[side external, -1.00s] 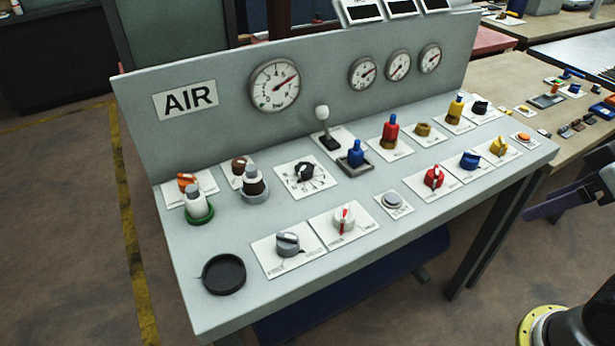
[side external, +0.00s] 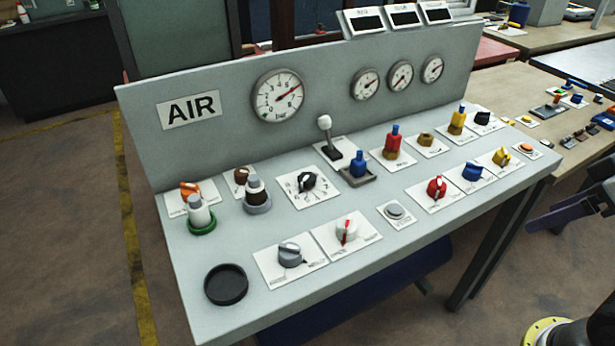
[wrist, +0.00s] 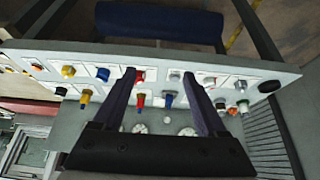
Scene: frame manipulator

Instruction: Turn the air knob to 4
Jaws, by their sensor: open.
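The sloped grey panel carries an AIR sign (side external: 190,108) at its upper left. A black knob (side external: 307,182) sits on a square white plate with marks around it, left of the middle of the desk. The marks are too small to read, so I cannot tell its setting. My gripper (side external: 570,212) shows partly at the right edge, beyond the desk and well apart from the knob. In the wrist view my gripper (wrist: 150,65) has its two dark fingers spread with nothing between them. The panel appears upside down there, and the fingers cover part of its controls.
A white-tipped lever (side external: 324,125) and a blue bottle-shaped part (side external: 358,164) stand right of the black knob. A grey knob (side external: 290,254) and a red-and-white knob (side external: 346,230) are in front. Round gauges (side external: 279,95) line the back.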

